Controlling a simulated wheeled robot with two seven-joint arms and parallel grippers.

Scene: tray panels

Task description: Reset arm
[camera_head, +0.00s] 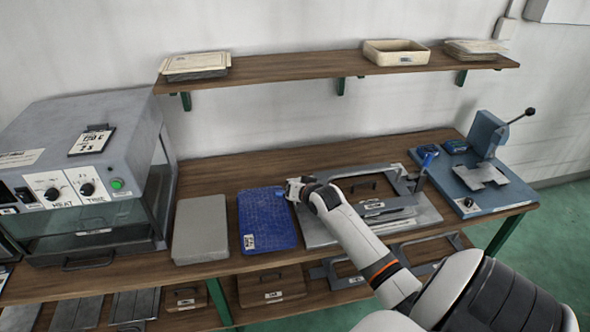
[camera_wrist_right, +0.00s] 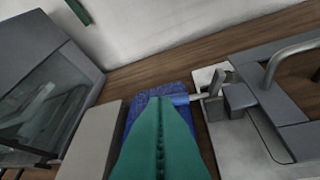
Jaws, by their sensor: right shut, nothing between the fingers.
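My right arm comes in from the lower right in the head view. Its gripper (camera_head: 293,190) is above the bench by the right edge of the blue textured panel (camera_head: 266,220). In the right wrist view the gripper's green fingers (camera_wrist_right: 155,102) are together with nothing between them, and they cover much of the blue panel (camera_wrist_right: 178,91). My left arm and gripper are not in view.
A grey slab (camera_head: 200,230) lies left of the blue panel, beside a heater box (camera_head: 85,160). A metal frame fixture (camera_head: 425,212) lies under my forearm. A blue lever press (camera_head: 487,180) stands at the right. A wall shelf (camera_head: 300,72) runs above the bench.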

